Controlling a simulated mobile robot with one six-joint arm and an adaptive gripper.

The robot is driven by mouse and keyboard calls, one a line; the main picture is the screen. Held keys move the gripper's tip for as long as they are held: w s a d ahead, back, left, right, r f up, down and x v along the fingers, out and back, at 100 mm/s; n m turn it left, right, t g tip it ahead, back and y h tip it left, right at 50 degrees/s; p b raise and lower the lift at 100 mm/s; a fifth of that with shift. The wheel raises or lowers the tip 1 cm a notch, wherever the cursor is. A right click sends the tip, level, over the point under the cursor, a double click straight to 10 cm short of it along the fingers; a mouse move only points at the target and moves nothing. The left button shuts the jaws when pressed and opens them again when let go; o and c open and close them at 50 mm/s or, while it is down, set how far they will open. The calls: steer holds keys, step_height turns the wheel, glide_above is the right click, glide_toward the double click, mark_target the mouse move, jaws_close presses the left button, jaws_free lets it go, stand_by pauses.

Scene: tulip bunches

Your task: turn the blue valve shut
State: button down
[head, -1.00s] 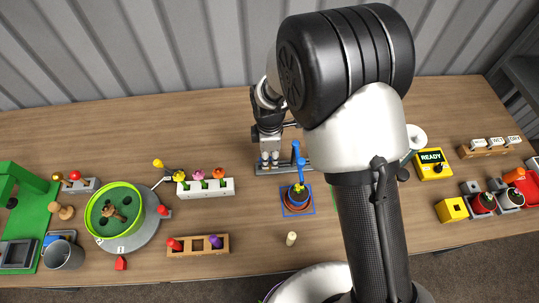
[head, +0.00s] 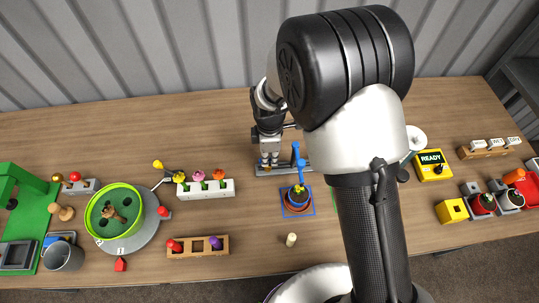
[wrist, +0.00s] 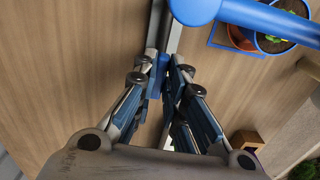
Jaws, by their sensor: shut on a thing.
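My gripper (head: 269,162) points down over the left part of a grey rail (head: 288,170). In the wrist view my gripper (wrist: 167,66) has its fingertips close together on a small blue piece, the blue valve (wrist: 162,64), which the fingers mostly hide. How far the valve is turned cannot be told. A blue pipe (head: 297,155) stands just right of my gripper; it also shows at the top right of the wrist view (wrist: 265,18). Below the pipe, a potted plant (head: 297,197) stands on a blue-outlined square.
A white block with several flowers (head: 207,189) and a green turntable (head: 121,211) lie to the left. A yellow box reading READY (head: 432,165) stands to the right. My arm hides the table between. A small pale peg (head: 291,240) stands in front of the pot.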

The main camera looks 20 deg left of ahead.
steer(key=m, duration=0.3)
steer(key=shift+s+m+p, duration=0.1)
steer(key=shift+m+p, duration=0.2)
steer(key=shift+m, duration=0.1)
steer(key=m, duration=0.4)
steer(key=shift+s+m+p, duration=0.1)
steer(key=shift+m+p, duration=0.2)
steer(key=m, duration=0.4)
steer(key=shift+s, duration=0.1)
steer(key=shift+a+m+p, duration=0.1)
steer(key=shift+m+p, duration=0.2)
steer(key=shift+m, duration=1.9)
steer(key=c, duration=1.6)
jaws_free()
steer(key=shift+c, duration=0.2)
